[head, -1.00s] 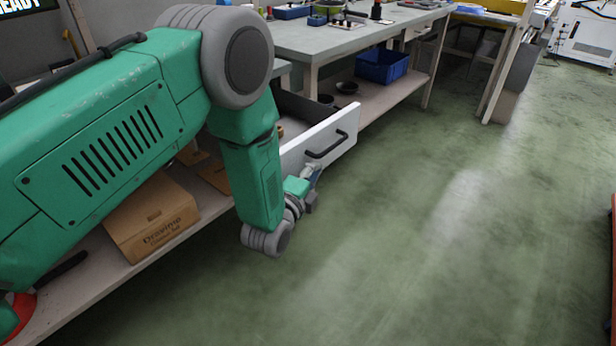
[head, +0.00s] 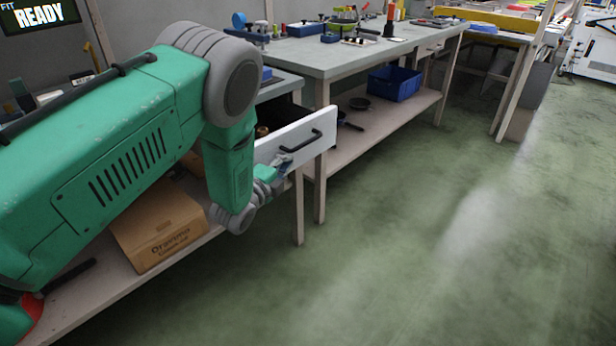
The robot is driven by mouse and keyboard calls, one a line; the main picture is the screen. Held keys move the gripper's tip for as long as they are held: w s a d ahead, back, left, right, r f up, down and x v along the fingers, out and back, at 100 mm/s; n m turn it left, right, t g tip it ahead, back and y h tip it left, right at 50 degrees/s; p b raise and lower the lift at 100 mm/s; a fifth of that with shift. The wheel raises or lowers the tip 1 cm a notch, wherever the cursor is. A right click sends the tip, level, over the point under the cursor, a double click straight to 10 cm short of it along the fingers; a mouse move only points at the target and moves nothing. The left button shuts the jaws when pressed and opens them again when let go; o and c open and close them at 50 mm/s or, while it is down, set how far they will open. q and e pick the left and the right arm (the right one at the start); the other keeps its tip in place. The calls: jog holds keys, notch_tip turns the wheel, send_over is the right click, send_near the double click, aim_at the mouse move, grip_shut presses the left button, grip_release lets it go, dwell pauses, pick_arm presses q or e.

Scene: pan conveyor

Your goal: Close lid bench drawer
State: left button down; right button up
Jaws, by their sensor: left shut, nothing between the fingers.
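The bench drawer (head: 265,150) has a white front with a black bar handle (head: 300,143). It stands partly open under the near bench, and a dark strip of its inside shows behind the front. My left gripper (head: 284,161) is small in view, shut and empty, at the lower left part of the drawer front, left of and below the handle. The fingertips overlap the front in the picture; I cannot tell whether they touch it. My green forearm hides the drawer's left end. My right gripper is not in view.
The grey benchtop (head: 335,60) carries tools and small trays. A blue bin (head: 394,84) and black pans sit on its lower shelf. A cardboard box (head: 160,235) lies on the near lower shelf below my arm. Bench legs (head: 298,210) stand beside the drawer. The green floor at right is clear.

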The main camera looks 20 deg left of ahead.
pick_arm(q)
jog(key=w+a, duration=0.1)
jog(key=a, duration=0.2)
jog(key=w+a+b, duration=0.1)
jog(key=a, duration=0.3)
jog(key=w+a+b, duration=0.1)
jog(key=w+a, duration=0.1)
jog(key=a, duration=0.2)
jog(key=shift+a+f, duration=0.15)
jog(key=shift+f, duration=0.05)
jog(key=shift+w+a+r+b, duration=0.1)
jog(key=shift+w+a+b, duration=0.1)
jog(key=shift+a, duration=0.3)
jog(key=shift+w+a+b, duration=0.15)
jog(key=shift+a, duration=0.3)
